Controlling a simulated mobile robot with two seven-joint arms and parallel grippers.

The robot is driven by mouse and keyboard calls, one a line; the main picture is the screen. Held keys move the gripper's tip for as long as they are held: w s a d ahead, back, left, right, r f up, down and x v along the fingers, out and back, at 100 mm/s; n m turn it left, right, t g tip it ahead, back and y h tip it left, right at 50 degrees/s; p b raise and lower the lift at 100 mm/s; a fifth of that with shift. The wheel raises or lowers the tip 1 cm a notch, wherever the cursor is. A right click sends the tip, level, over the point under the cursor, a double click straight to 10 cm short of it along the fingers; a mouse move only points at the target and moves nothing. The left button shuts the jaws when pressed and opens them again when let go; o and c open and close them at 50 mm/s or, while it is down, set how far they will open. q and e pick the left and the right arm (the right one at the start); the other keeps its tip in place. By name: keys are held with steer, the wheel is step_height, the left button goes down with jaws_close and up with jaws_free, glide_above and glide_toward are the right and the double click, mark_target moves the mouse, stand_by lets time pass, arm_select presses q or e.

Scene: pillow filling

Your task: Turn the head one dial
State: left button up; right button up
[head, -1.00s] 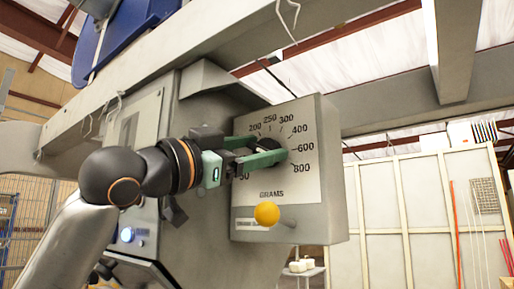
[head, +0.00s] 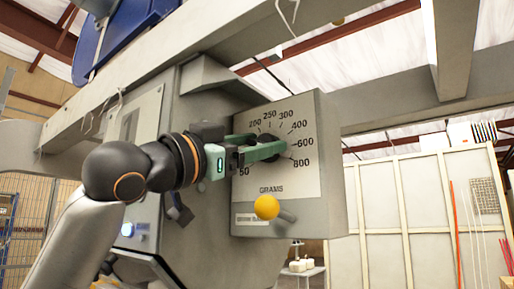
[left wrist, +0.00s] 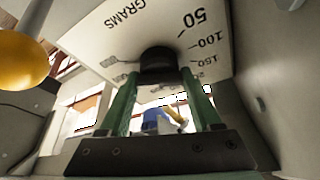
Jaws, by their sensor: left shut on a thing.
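The head one dial is a black round knob (left wrist: 158,64) on a pale scale plate (head: 303,182) marked in GRAMS, with numbers from 50 to 800 around it. My left gripper (head: 268,146) has green fingers and reaches the knob from the left. In the left wrist view the two fingers (left wrist: 165,88) stand on either side of the knob, shut on it. In the head view the fingers hide most of the knob, and its pointer cannot be made out. My right gripper is not in view.
A yellow ball handle (head: 266,207) sticks out just below the scale plate, close under my left gripper; it also shows in the left wrist view (left wrist: 22,60). The grey machine body (head: 205,215) stands behind my arm. A pale panelled wall (head: 400,210) is at the right.

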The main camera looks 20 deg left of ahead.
arm_select(q)
steer(key=n, duration=0.1)
steer(key=n+t+y+b, duration=0.1)
steer(key=n, duration=0.1)
steer(key=shift+d+f+n+b, duration=0.1)
steer(key=shift+f+n+b, duration=0.1)
steer(key=shift+n+b, duration=0.1)
steer(key=n+t+y+b, duration=0.1)
steer(key=n+y, duration=0.1)
steer(key=n, duration=0.2)
steer(key=n+y, duration=0.1)
steer(key=n, duration=0.1)
steer(key=n+y+b, duration=0.1)
steer(key=n, duration=0.1)
steer(key=shift+r+n+y, duration=0.15)
steer(key=shift+n+y, duration=0.15)
steer(key=shift+y, duration=0.1)
steer(key=shift+n+y+b, duration=0.4)
steer(key=shift+n+y, duration=0.4)
steer(key=shift+n, duration=0.9)
steer(key=o, duration=1.4)
